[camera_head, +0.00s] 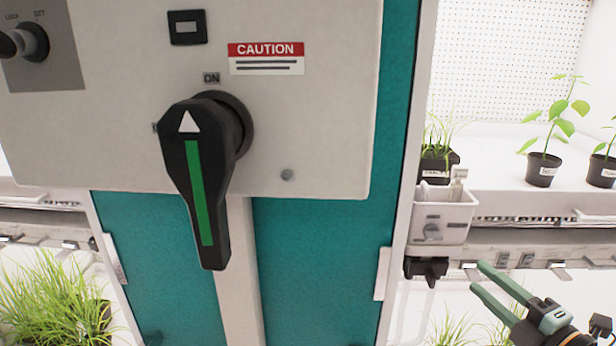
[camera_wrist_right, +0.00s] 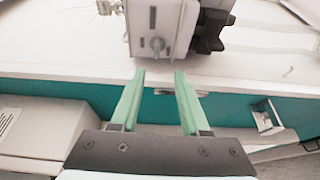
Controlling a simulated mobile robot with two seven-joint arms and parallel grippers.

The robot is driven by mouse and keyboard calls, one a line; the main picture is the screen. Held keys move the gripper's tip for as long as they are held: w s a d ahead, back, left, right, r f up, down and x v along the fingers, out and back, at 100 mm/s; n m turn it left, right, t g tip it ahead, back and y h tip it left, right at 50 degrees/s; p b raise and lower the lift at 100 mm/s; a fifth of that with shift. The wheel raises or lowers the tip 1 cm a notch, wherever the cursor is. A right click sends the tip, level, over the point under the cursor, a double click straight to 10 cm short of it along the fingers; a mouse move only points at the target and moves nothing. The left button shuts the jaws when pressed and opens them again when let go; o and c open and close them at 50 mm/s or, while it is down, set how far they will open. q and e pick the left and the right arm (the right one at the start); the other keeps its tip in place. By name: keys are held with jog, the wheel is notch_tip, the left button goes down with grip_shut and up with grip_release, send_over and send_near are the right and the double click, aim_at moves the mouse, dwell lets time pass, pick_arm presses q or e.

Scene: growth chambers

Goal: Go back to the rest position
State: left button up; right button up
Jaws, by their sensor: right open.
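My right gripper (camera_head: 484,283) is at the lower right of the head view, open and empty, with its green fingers apart. In the right wrist view its fingers (camera_wrist_right: 159,80) point toward a small pale box (camera_wrist_right: 160,25) with a grey knob and a black part on its side, and a gap shows between fingertips and box. The same pale box (camera_head: 441,212) shows in the head view, up and left of the gripper. My left gripper is not in view.
A grey panel (camera_head: 320,130) with a black rotary handle (camera_head: 206,180) and green stripe stands close in front, on teal doors (camera_head: 320,265). Potted plants (camera_head: 543,168) stand on a white shelf at right. Grass plants (camera_head: 60,300) are at lower left.

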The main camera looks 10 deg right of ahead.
jog(key=s+a+f+m+g+h, duration=0.15)
jog(key=s+f+m, duration=0.35)
jog(key=f, duration=0.7)
jog(key=s+f+m+g+h, duration=0.1)
jog(key=s+f+m+g, duration=0.15)
jog(key=f+m, duration=0.7)
jog(key=s+a+f+m+g+y, duration=0.1)
jog(key=s+a+f+g, duration=0.1)
jog(key=a+f, duration=0.6)
jog(key=s+a+f+m+g+y, duration=0.1)
jog(key=s+a+f, duration=0.3)
jog(key=a+f, duration=0.4)
jog(key=shift+s+a+m+g, duration=0.35)
jog(key=shift+a+m+g, duration=0.25)
jog(key=shift+a, duration=0.55)
jog(key=shift+y, duration=0.25)
